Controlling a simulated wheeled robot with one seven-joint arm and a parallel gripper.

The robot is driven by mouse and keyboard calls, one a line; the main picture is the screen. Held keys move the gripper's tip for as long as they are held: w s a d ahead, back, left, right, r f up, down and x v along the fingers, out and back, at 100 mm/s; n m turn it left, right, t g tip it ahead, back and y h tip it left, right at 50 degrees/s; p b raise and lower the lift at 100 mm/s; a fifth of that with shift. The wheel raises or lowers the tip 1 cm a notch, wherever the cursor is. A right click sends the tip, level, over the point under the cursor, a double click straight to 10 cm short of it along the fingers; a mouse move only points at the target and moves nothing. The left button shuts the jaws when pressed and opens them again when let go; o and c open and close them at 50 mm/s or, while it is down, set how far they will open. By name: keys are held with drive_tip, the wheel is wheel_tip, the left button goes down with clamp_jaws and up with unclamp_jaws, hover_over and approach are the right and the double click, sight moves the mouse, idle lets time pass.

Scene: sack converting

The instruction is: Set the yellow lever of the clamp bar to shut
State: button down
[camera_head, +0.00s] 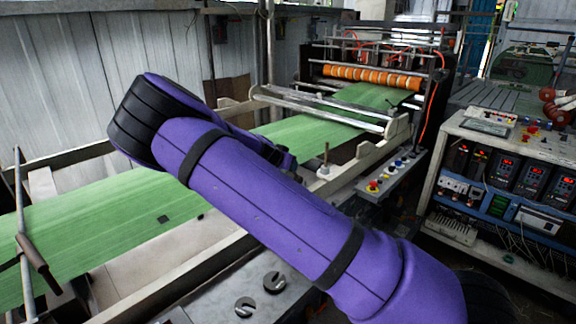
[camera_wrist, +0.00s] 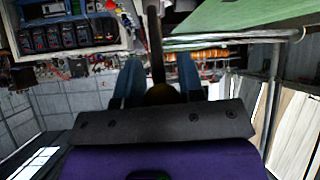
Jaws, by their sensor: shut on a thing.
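My gripper (camera_wrist: 158,78) shows in the wrist view with its two blue fingers on either side of a dark lever (camera_wrist: 155,42). It is shut on this lever, whose rod runs up out of the fingers. A rounded, dull yellow-brown end (camera_wrist: 161,94) lies low between them, in shade. No bright yellow shows on the rod.
Orange rollers (camera_head: 372,78) stand at the web's far end. A button panel (camera_head: 385,178) runs along the machine's right side. A control cabinet (camera_head: 480,180) stands at the right. A rod with a brown handle (camera_head: 36,256) is at the lower left. A narrow floor gap lies before the cabinet.

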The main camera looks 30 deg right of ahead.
drive_tip(key=c, duration=0.8)
unclamp_jaws()
drive_tip(key=v, duration=1)
drive_tip(key=shift+s+a+r, duration=0.15)
drive_tip(key=shift+s+a, duration=0.05)
drive_tip(key=shift+a, duration=0.05)
drive_tip(key=s+d+r+n+g+y, duration=0.1)
drive_tip(key=s+d+g+y, duration=0.15)
drive_tip(key=s, duration=0.35)
drive_tip(key=s+d+r+n+g+y, duration=0.1)
drive_tip(key=s+y, duration=0.3)
drive_tip(key=s, duration=0.2)
drive_tip(key=s+a+r+n+t+y, duration=0.1)
drive_tip(key=s+r+n, duration=0.2)
drive_tip(key=s+r, duration=0.3)
drive_tip(key=s+a+r+n+t, duration=0.1)
drive_tip(key=s+r+n, duration=0.2)
drive_tip(key=s, duration=1.1)
drive_tip(key=s+a+r+n+t+y, duration=0.1)
drive_tip(key=s+a+r+n+t, duration=0.1)
drive_tip(key=s+r, duration=0.7)
drive_tip(key=shift+s+r+n+y, duration=0.35)
drive_tip(key=shift+s+n, duration=0.15)
drive_tip(key=shift+n, duration=0.3)
